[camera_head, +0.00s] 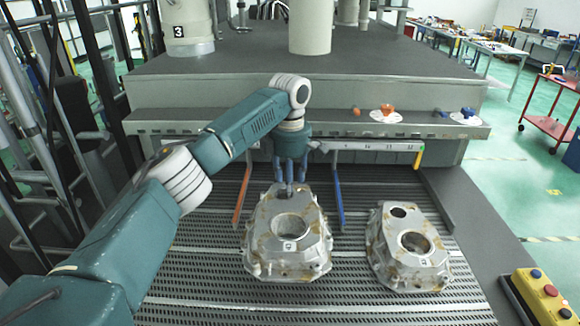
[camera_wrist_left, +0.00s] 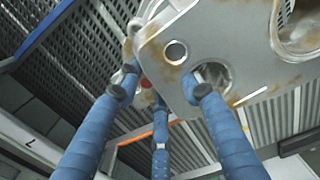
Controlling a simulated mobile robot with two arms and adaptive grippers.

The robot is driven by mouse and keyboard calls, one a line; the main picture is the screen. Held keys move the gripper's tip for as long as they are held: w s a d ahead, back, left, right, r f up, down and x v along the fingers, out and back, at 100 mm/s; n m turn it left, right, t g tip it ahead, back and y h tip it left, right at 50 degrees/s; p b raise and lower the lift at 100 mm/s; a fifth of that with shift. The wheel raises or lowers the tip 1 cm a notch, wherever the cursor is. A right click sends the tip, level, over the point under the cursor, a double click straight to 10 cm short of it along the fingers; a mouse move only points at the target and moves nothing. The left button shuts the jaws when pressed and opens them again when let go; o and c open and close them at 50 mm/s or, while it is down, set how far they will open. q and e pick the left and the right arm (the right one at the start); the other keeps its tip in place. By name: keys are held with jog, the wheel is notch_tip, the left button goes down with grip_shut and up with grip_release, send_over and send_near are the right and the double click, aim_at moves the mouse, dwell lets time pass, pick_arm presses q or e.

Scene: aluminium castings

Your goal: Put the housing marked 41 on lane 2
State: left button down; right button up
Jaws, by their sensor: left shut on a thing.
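A cast aluminium housing (camera_head: 263,250) with brown stains is in the middle of the head view, its far end between a red-orange rail (camera_head: 243,196) and a blue rail (camera_head: 338,192). My left gripper (camera_head: 290,186) is shut on its far end. In the wrist view the blue fingers (camera_wrist_left: 155,110) grip the housing (camera_wrist_left: 228,32) at its corner, one finger at a hole. A second, similar housing (camera_head: 420,268) stands on the slatted conveyor to the right. I cannot tell whether the held housing touches the conveyor.
A white bar with small marks (camera_head: 375,146) runs behind the rails, with a yellow end piece (camera_head: 418,158) at right. Small orange and blue parts and white discs (camera_head: 386,116) lie on the ledge. A yellow button box (camera_head: 541,296) stands at front right. Slats (camera_head: 200,270) left of the held housing are clear.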

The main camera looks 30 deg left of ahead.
pick_arm(q)
notch_tip(320, 180, down, 2)
jog(key=shift+f+p, duration=0.15)
jog(key=shift+p, duration=0.2)
jog(key=shift+f, duration=0.4)
jog(key=shift+d+f+p, duration=0.1)
jog(key=shift+f+p, duration=0.7)
jog(key=shift+f, duration=1.55)
pick_arm(e)
jog(key=r, duration=0.3)
jog(key=shift+w, duration=0.35)
pick_arm(q)
jog(key=c, duration=1.2)
grip_release()
jog(key=shift+f, duration=0.2)
jog(key=shift+o, duration=0.2)
jog(key=shift+s, duration=0.15)
jog(key=shift+r, duration=0.2)
pick_arm(e)
jog(key=shift+d, duration=0.1)
